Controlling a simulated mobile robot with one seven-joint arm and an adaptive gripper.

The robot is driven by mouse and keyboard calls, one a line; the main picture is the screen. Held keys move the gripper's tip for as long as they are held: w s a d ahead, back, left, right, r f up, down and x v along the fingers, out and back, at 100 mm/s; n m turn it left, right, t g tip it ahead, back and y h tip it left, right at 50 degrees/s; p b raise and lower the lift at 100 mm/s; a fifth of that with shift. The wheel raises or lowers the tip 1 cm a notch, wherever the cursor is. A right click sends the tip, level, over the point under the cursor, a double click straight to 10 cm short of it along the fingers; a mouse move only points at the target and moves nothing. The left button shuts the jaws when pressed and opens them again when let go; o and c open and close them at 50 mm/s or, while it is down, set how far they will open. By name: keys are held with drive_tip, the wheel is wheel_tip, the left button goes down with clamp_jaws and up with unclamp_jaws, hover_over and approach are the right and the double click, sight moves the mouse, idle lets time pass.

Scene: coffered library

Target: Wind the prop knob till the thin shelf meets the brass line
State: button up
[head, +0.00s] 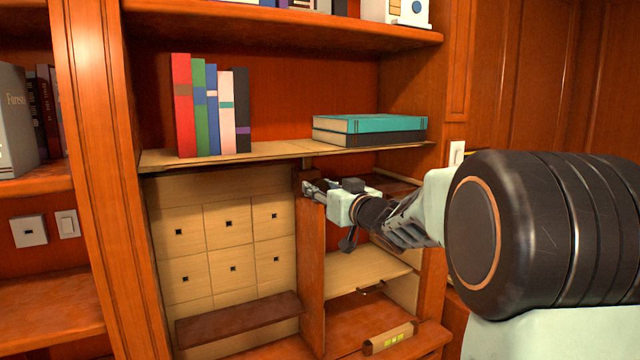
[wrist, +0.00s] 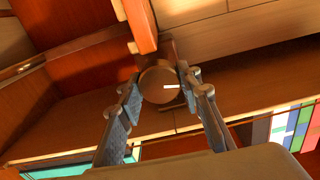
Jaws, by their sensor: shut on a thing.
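The thin shelf (head: 275,153) is a pale board bearing books. Its two lengths meet above a reddish wooden upright (head: 312,265). The prop knob (wrist: 156,88) is a round brown disc with a white mark near its right edge in the wrist view. My gripper (head: 309,188) is at the top of the upright, just under the shelf. In the wrist view my gripper (wrist: 160,92) has a finger on each side of the knob, shut on it. In the head view the fingers largely hide the knob. I cannot make out the brass line in either view.
Upright books (head: 205,110) stand on the shelf's left half, and teal books (head: 370,130) lie flat on the right. Pale drawers (head: 228,225) fill the lower left, above a dark ledge (head: 240,318). A small pale shelf (head: 360,272) sits under my arm.

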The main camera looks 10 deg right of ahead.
drive_tip(key=shift+m+p, duration=0.9)
drive_tip(key=shift+m, duration=0.1)
drive_tip(key=o, duration=1.2)
drive_tip(key=shift+c, duration=0.2)
drive_tip(key=v, duration=1.2)
